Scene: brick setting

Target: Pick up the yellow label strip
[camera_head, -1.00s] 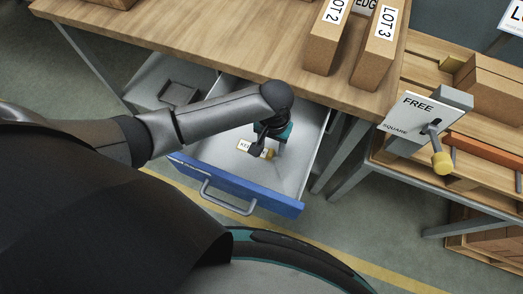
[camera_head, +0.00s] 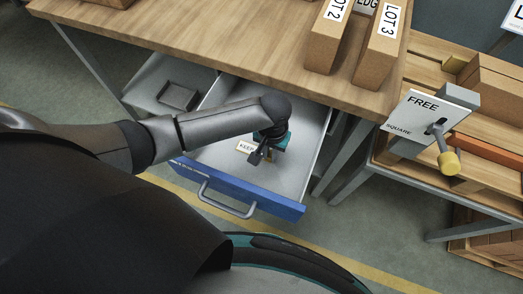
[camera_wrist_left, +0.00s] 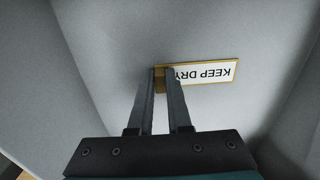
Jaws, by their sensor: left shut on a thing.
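The label strip (camera_wrist_left: 208,73), with a yellow edge and a white face reading "KEEP DRY", lies in the pulled-out drawer. Its left end shows in the head view (camera_head: 244,147); the rest there is behind my gripper. My left gripper (camera_head: 256,158) reaches down into the drawer. In the wrist view its fingers (camera_wrist_left: 164,70) are closed on the strip's left end and cover part of it. I cannot tell whether the strip is clear of the drawer floor. My right gripper is not in view.
The drawer (camera_head: 305,150) has a blue front (camera_head: 240,190) with a handle and raised side walls. The wooden tabletop (camera_head: 200,40) overhangs it and carries cardboard boxes (camera_head: 376,50). A "FREE" sign (camera_head: 425,106) with a yellow knob stands at the right. A dark tray (camera_head: 178,97) lies left.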

